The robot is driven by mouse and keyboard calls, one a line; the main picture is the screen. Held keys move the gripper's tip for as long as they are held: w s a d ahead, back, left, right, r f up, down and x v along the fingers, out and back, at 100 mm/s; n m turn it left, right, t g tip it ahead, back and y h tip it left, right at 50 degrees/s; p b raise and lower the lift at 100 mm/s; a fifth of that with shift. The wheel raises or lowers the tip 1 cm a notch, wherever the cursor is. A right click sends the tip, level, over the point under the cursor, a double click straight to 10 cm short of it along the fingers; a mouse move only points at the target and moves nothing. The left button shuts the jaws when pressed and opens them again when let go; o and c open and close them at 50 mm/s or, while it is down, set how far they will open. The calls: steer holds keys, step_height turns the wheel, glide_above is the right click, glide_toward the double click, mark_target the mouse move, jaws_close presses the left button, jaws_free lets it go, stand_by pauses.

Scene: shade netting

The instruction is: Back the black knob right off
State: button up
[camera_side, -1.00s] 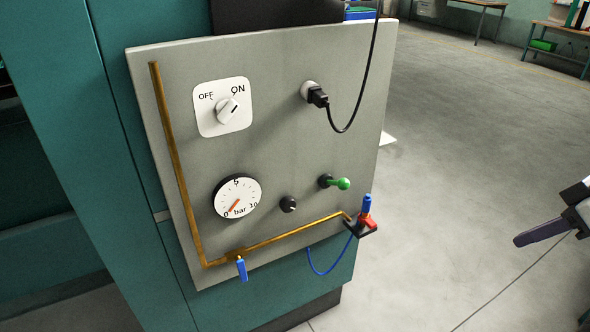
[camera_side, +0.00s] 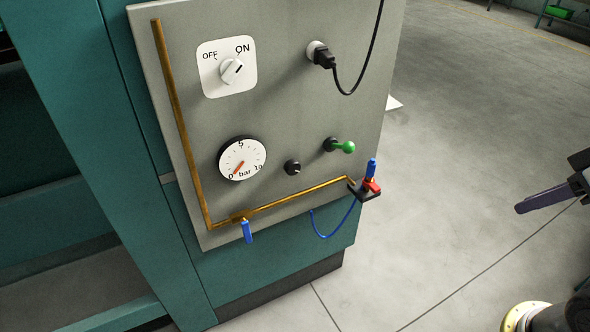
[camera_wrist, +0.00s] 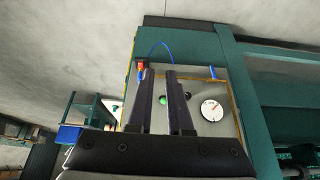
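The black knob (camera_side: 292,168) is a small dark round knob on the grey panel (camera_side: 285,110), between the pressure gauge and the green-tipped lever. In the wrist view a small dark spot (camera_wrist: 187,96) beside my right-hand finger looks like it, but is too small to be sure. My gripper (camera_side: 522,208) is at the right edge of the side view, well away from the panel; only a dark finger and part of the hand show. In the wrist view my gripper (camera_wrist: 161,72) has its two fingers apart, with nothing between them, pointing toward the panel.
The panel carries a gauge (camera_side: 242,158) with its needle near 0, a white switch (camera_side: 232,70) toward ON, a black plug (camera_side: 323,58) with cable, a green-tipped lever (camera_side: 343,146), a brass pipe (camera_side: 295,200) and a red-and-blue valve (camera_side: 370,178). Open floor lies before it.

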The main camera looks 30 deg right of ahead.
steer(key=shift+o, duration=1.2)
steer(key=shift+w+r+m, duration=0.1)
steer(key=shift+w+m, duration=0.1)
steer(key=shift+m, duration=0.3)
steer(key=o, duration=0.7)
steer(key=w+r+m+t, duration=0.1)
steer(key=w+m, duration=0.1)
steer(key=w+r+m+t, duration=0.1)
steer(key=w+r+m, duration=0.1)
steer(key=w+a+r+m+t, duration=0.1)
steer(key=w+r+m, duration=0.1)
steer(key=shift+t+y, duration=0.3)
steer(key=w+a+r+m+t, duration=0.2)
steer(key=w+r+m+t, duration=0.1)
steer(key=w+m, duration=0.7)
steer(key=w+a+r+m+t, duration=0.2)
steer(key=w+r+m+t, duration=0.15)
steer(key=w+m, duration=0.65)
steer(key=w+a+f+m, duration=0.2)
steer(key=w+f+m, duration=0.3)
steer(key=w, duration=0.2)
steer(key=m+g+h, duration=0.1)
steer(key=m+g, duration=0.1)
steer(key=m, duration=0.1)
glide_toward(294, 168)
steer(key=x, duration=0.9)
steer(key=shift+w, duration=0.25)
